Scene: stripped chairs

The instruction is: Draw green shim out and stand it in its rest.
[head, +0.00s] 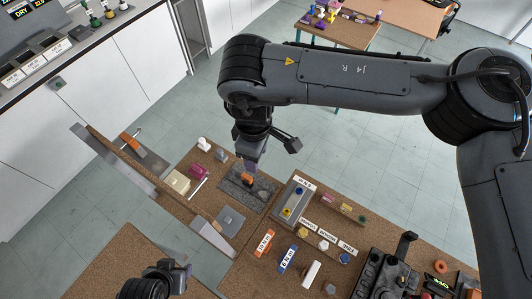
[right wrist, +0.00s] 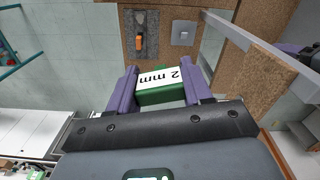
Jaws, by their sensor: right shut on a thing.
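The green shim (right wrist: 160,96), with a white face reading "2 mm", is between the purple fingers of my right gripper (right wrist: 160,90) in the right wrist view. The right gripper is shut on it. In the head view the right gripper (head: 249,164) points down above the dark grey tray (head: 262,190), and the shim cannot be made out there. My left gripper (head: 178,274) is at the bottom edge, and its jaw opening is unclear. I cannot tell which place is the green shim's rest.
An orange piece (head: 247,181) sits in the dark tray. An orange labelled shim (head: 264,242), a blue one (head: 287,258) and a white one (head: 311,274) lie on the right board. A grey square plate (head: 230,219) and an upright panel (head: 212,238) stand nearby.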

